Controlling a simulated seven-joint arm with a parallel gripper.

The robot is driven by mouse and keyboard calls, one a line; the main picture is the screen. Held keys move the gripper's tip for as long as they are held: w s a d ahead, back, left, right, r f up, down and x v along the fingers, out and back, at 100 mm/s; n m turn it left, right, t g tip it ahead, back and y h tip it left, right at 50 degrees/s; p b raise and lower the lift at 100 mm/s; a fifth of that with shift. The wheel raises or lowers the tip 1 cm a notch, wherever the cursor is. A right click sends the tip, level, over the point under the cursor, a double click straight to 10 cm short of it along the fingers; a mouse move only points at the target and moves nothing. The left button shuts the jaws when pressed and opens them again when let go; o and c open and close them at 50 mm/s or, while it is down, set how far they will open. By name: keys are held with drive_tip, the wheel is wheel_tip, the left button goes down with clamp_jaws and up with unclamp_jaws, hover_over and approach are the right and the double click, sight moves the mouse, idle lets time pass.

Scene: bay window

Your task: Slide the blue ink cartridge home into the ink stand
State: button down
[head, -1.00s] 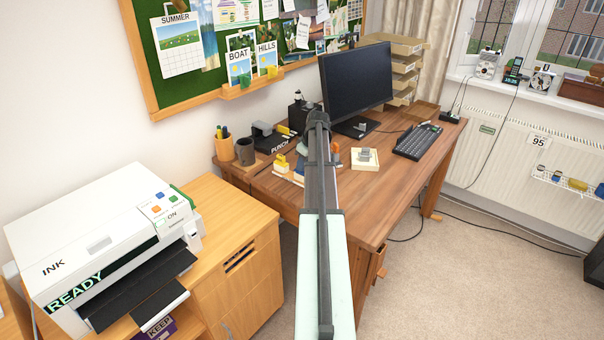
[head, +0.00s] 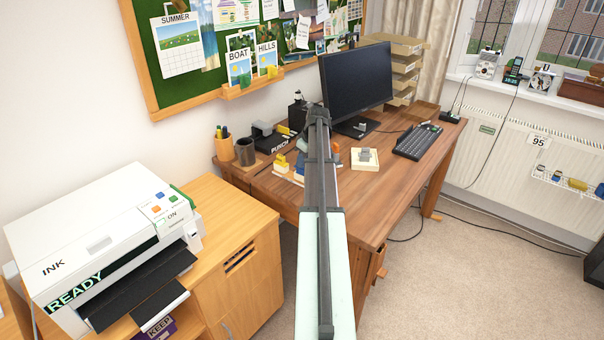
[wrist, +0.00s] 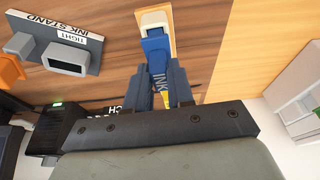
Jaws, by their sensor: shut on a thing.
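The ink stand (wrist: 64,56), grey with a dark-mouthed opening and a label reading TIGHT and INK STAND, is to the left, apart from the gripper. An orange piece (wrist: 10,70) sits beside it. In the head view my arm hides the gripper and most of the stand.
The desk (head: 372,205) holds a monitor (head: 356,85), a keyboard (head: 417,141), yellow pieces (head: 281,162) and a grey item on a cream pad (head: 364,166). A dark pot (head: 244,152) stands at the left. A printer (head: 100,240) sits on the cabinet. The desk's front right is clear.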

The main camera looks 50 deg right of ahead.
drive_tip(key=shift+r, duration=1.35)
drive_tip(key=shift+s, duration=0.1)
drive_tip(key=shift+s+d, duration=0.25)
drive_tip(key=shift+d, duration=0.05)
drive_tip(key=w+d+r+n+y, duration=0.1)
drive_tip(key=d+r+n, duration=0.1)
drive_tip(key=d+n, duration=0.3)
drive_tip(key=w+d+r+n+g+y, duration=0.1)
drive_tip(key=d+r+n, duration=0.2)
drive_tip(key=d, duration=0.6)
drive_tip(key=shift+d+n+y, duration=0.3)
drive_tip(key=shift+n, duration=1.1)
